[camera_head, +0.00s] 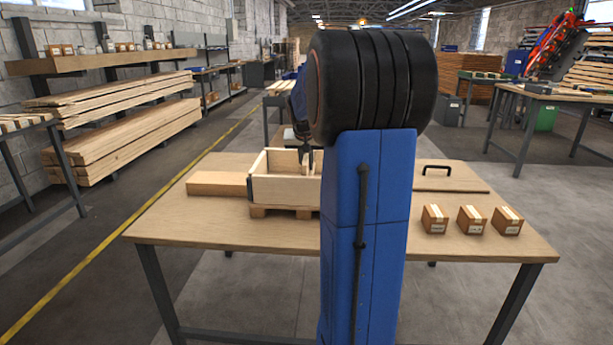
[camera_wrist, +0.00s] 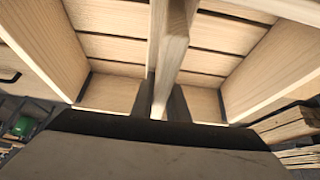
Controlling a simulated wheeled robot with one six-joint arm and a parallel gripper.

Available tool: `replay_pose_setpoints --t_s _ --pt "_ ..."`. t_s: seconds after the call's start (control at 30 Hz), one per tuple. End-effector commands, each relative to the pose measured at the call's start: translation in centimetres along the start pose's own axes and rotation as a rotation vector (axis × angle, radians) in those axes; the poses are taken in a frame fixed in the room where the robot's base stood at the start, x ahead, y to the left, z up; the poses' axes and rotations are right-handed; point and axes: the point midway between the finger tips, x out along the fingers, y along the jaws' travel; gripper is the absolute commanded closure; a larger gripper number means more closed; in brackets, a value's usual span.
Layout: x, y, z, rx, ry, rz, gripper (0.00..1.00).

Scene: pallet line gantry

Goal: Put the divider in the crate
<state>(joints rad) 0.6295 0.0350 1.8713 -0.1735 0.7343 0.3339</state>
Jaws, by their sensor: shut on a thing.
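The crate (camera_head: 285,190) is an open, light wooden box on a small pallet on the table, partly hidden behind my arm in the head view. Its side walls (camera_wrist: 42,45) and slatted floor (camera_wrist: 112,50) fill the wrist view. My gripper (camera_wrist: 163,105) has its two dark fingers shut on the divider (camera_wrist: 174,45), a thin pale board seen edge-on. The divider runs down the middle of the wrist view, between the crate's side walls. In the head view my gripper (camera_head: 304,153) is at the crate's opening. Whether the divider touches the floor cannot be told.
A flat wooden block (camera_head: 217,183) lies left of the crate. A wooden panel with a black handle (camera_head: 450,177) lies at the right, and three small cartons (camera_head: 471,220) stand in front of it. The table's (camera_head: 220,228) front left is clear.

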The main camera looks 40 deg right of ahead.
Motion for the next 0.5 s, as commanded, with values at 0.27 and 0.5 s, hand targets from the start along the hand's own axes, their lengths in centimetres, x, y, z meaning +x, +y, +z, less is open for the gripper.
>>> replay_pose_setpoints --t_s 0.27,0.5 --pt "1.5 0.0 0.9 0.0 0.0 0.0 1.0" --pt "4.0 0.0 2.3 0.0 0.0 0.0 1.0"
